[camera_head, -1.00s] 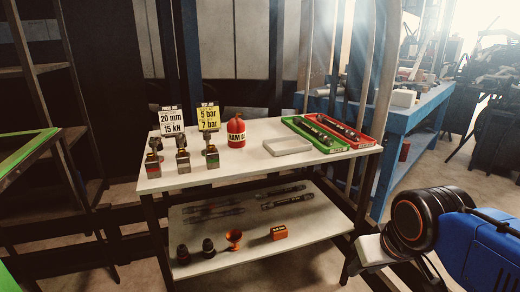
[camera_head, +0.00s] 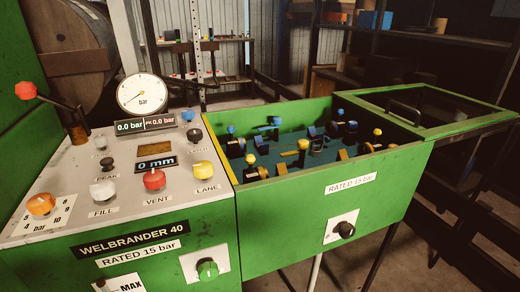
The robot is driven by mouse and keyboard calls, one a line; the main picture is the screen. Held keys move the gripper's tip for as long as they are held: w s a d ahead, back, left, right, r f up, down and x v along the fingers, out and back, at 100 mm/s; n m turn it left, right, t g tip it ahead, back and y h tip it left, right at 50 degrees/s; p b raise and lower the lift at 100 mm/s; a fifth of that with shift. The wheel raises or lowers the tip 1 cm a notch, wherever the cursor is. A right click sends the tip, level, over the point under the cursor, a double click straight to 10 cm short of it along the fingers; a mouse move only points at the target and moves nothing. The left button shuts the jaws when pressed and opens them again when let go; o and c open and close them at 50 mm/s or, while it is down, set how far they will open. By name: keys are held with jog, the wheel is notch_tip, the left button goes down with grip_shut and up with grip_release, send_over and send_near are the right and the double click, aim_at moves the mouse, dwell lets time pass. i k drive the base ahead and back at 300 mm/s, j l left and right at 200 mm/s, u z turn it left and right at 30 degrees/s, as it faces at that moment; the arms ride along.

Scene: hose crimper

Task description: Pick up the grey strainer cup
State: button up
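I cannot make out a grey strainer cup in the view. My gripper and arm are not in view. A green test bench fills the near area, with a control panel (camera_head: 120,185) at left and an open green trough (camera_head: 330,200) at right. Several fittings with blue and yellow knobs stand inside the trough, such as a yellow-knobbed one (camera_head: 302,146). None of them is clearly a cup. Small items on the far rack are too small to tell.
The panel carries a round gauge (camera_head: 142,93), a red-knobbed lever (camera_head: 26,90) and several coloured knobs. A hinged green lid frame (camera_head: 425,108) is at the trough's right end. A rack (camera_head: 205,46) stands behind.

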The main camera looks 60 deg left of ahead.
aim_at(316, 148)
jog(key=u, duration=1.7)
jog(key=l+u, duration=0.15)
jog(key=l, duration=0.15)
